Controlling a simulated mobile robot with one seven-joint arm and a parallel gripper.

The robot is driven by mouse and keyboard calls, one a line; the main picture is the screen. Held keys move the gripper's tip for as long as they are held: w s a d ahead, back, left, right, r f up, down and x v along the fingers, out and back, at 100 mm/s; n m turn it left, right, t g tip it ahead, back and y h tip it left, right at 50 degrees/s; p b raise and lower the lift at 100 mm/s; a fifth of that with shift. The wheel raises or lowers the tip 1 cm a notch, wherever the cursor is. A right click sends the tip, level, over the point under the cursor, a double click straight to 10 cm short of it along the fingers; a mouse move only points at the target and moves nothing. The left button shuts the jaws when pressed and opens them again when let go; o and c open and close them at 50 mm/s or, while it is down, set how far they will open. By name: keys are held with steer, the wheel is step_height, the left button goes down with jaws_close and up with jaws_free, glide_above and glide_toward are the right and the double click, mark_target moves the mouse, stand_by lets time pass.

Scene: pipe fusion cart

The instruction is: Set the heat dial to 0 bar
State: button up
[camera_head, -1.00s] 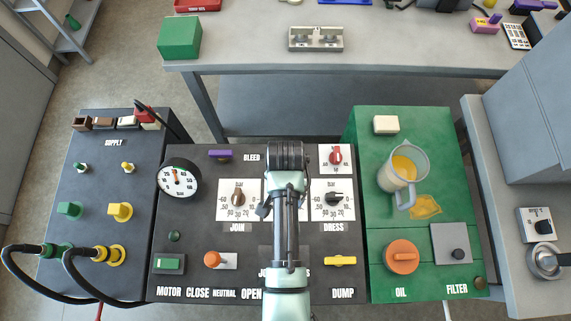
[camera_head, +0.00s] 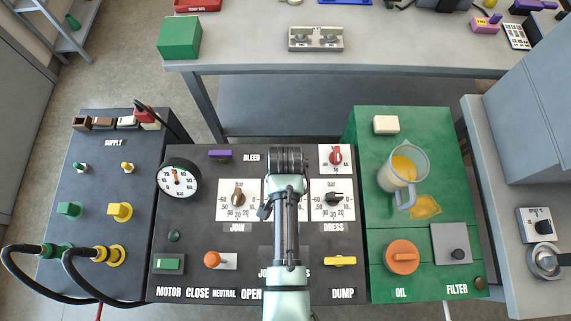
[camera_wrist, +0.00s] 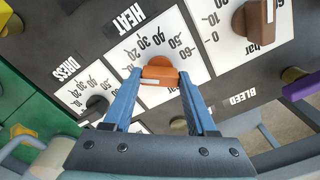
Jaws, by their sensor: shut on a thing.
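The heat dial has an orange knob (camera_wrist: 160,72) on a white scale card (camera_wrist: 140,45), with the HEAT label (camera_wrist: 127,20) beside it in the wrist view. My gripper (camera_wrist: 160,82) is shut on this knob, with one blue finger on each side. A pale mark shows on the knob, but I cannot tell which number it points to. In the head view, my gripper (camera_head: 288,160) and arm hide the knob, and only edges of its card (camera_head: 304,200) show.
The join dial's brown knob (camera_head: 238,197) is on the left and the dress dial's black knob (camera_head: 334,199) on the right. A red knob (camera_head: 336,157) and the purple bleed handle (camera_head: 220,154) are farther back. A jug (camera_head: 397,170) stands on the green unit.

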steer(key=shift+c, duration=0.4)
steer(key=shift+r+n, duration=0.1)
steer(key=shift+n, duration=0.2)
steer(key=shift+n+p, duration=0.65)
steer(key=shift+n, duration=0.15)
steer(key=shift+w+n+p, duration=0.1)
steer(key=shift+n+p, duration=0.8)
steer(key=shift+n, duration=1.7)
steer(key=o, duration=1.4)
steer(key=shift+c, duration=0.2)
step_height(320, 180, up, 13)
